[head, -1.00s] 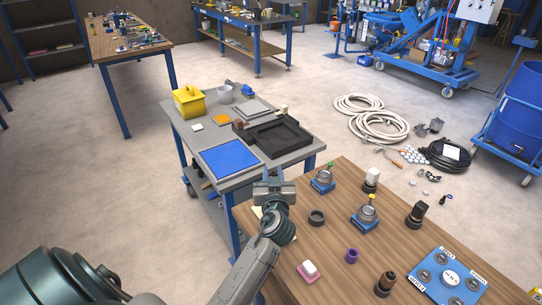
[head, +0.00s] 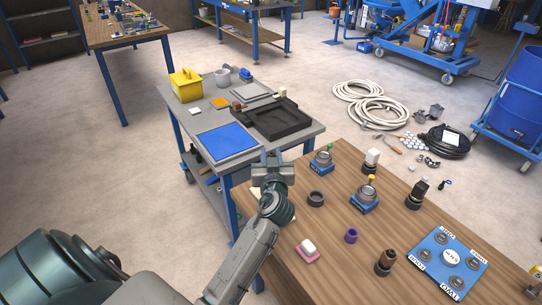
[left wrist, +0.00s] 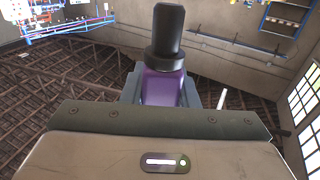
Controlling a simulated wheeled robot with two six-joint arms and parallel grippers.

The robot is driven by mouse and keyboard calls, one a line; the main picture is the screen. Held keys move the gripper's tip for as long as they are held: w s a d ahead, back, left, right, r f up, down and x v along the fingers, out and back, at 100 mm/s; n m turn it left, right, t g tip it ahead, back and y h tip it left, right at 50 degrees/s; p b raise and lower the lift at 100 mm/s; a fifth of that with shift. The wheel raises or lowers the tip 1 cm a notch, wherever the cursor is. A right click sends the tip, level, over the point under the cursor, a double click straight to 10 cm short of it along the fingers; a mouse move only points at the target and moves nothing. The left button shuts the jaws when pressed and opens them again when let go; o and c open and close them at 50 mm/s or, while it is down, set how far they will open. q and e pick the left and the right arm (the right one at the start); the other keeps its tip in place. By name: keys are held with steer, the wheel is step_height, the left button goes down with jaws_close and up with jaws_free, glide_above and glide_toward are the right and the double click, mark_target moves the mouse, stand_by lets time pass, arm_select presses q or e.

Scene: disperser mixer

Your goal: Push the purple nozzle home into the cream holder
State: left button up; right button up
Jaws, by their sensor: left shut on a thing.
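My left gripper (head: 270,158) is over the near left end of the wooden table in the head view. In the left wrist view it is shut on the purple nozzle (left wrist: 165,86), which has a black collar and a black tip. The nozzle is hard to make out in the head view. A pale cream piece (head: 256,191) shows beside my left wrist, mostly hidden; I cannot tell whether it is the cream holder. A small purple ring (head: 351,235) stands apart on the wooden table. My right gripper is not in view.
The wooden table (head: 330,277) also bears a dark ring (head: 316,198), a white block on a pink base (head: 308,248), a brown-topped piece (head: 385,262) and a blue panel (head: 425,255). A grey cart with a blue mat (head: 228,141) and a black tray (head: 272,119) stands behind.

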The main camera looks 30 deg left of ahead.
arm_select(q)
step_height(320, 180, down, 4)
steer(key=b, duration=0.3)
steer(key=shift+r, duration=0.1)
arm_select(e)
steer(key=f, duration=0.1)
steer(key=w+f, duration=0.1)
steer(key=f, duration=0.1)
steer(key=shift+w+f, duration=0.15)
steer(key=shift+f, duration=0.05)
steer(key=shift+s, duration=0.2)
arm_select(q)
steer(key=shift+b, duration=0.85)
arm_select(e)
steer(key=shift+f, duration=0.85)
arm_select(q)
steer(key=shift+f+b, duration=2.1)
steer(key=shift+b, duration=0.2)
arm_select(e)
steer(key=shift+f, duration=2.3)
arm_select(q)
steer(key=o, duration=1.1)
steer(key=shift+f, duration=0.1)
steer(key=shift+c, duration=0.2)
